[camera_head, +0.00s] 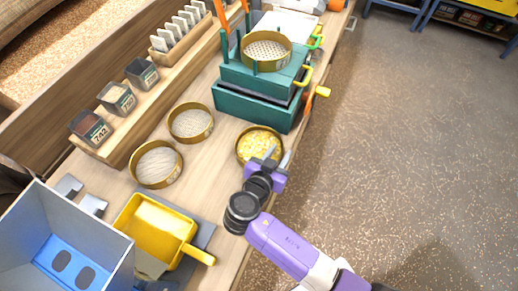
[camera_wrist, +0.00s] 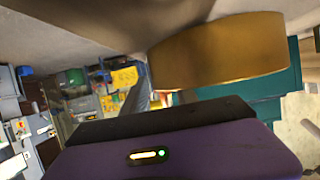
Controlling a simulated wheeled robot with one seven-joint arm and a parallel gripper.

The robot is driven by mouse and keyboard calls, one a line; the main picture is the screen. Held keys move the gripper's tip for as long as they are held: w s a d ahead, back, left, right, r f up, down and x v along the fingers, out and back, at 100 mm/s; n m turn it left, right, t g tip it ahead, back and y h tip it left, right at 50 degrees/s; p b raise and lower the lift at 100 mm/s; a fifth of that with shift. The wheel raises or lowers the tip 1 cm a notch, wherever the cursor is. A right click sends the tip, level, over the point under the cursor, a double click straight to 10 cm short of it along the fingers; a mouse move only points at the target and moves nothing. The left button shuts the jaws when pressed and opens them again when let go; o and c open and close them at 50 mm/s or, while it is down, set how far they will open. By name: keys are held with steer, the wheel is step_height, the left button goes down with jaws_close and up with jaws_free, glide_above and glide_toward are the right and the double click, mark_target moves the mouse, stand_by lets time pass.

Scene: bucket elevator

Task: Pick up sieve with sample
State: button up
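The sieve with sample (camera_head: 247,160) is a round brass ring holding yellow pieces. It stands near the table's right edge in the head view. My gripper (camera_head: 276,155) is at its near right rim; one grey finger reaches over the sample and another part lies outside the rim. The sieve's brass side (camera_wrist: 218,52) fills the upper right of the wrist view, close to my purple gripper body. The fingertips are mostly hidden, so I cannot tell whether they grip the rim.
Two sieves without yellow pieces (camera_head: 190,122) (camera_head: 157,164) stand to the left. A green sieve stand (camera_head: 252,108) with a brass sieve (camera_head: 266,50) on top is behind. A yellow scoop (camera_head: 154,228) and a grey-blue box (camera_head: 62,240) are at front left. The floor at right is clear.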

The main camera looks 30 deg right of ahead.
jaws_close()
stand_by(1.3)
